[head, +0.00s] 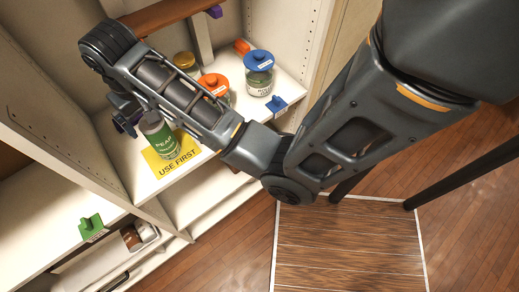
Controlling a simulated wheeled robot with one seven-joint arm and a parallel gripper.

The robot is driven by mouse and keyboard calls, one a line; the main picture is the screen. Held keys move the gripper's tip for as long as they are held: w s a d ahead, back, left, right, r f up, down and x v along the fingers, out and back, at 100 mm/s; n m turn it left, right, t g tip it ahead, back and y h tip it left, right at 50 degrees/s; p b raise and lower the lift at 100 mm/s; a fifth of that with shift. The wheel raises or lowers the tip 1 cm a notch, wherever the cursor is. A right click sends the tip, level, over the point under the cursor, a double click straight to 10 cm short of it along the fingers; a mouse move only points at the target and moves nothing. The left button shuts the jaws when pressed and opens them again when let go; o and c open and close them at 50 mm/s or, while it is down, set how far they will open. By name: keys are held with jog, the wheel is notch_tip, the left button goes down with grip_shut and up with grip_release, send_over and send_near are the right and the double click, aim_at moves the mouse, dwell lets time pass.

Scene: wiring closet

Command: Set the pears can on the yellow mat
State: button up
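The pears can (159,137), green-labelled with a grey top and "PEAR" lettering, appears over the back left part of the yellow mat (178,159). The mat lies on the middle shelf and reads "USE FIRST". The can's base overlaps the mat in the picture; I cannot tell for certain whether it rests there. My gripper (127,113) is just left of the can's top, largely hidden behind my forearm and wrist. Its fingers are too small and covered to show whether they are apart, shut or touching the can.
On the same shelf stand a blue-lidded jar (259,75), an orange-lidded jar (214,86) and a gold-lidded jar (185,62). A blue clip (277,104) sits on the shelf's front edge.

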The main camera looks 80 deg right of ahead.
jog(key=s+a+f+n+t, duration=0.2)
jog(key=s+a+f+t, duration=0.15)
jog(key=s, duration=0.45)
jog(key=s+a+f+n+t, duration=0.2)
jog(key=s+a+f+t, duration=0.15)
jog(key=s, duration=0.35)
jog(key=s+a+r+n+t, duration=0.1)
jog(key=s+a+r+t, duration=0.2)
jog(key=s+r, duration=0.4)
jog(key=s+a+r+n+t+y, duration=0.1)
jog(key=s+a+r+t, duration=0.2)
jog(key=s+r, duration=0.5)
notch_tip(320, 180, up, 3)
jog(key=shift+a+f+n, duration=0.1)
jog(key=shift+a+n, duration=0.2)
jog(key=shift+a, duration=0.5)
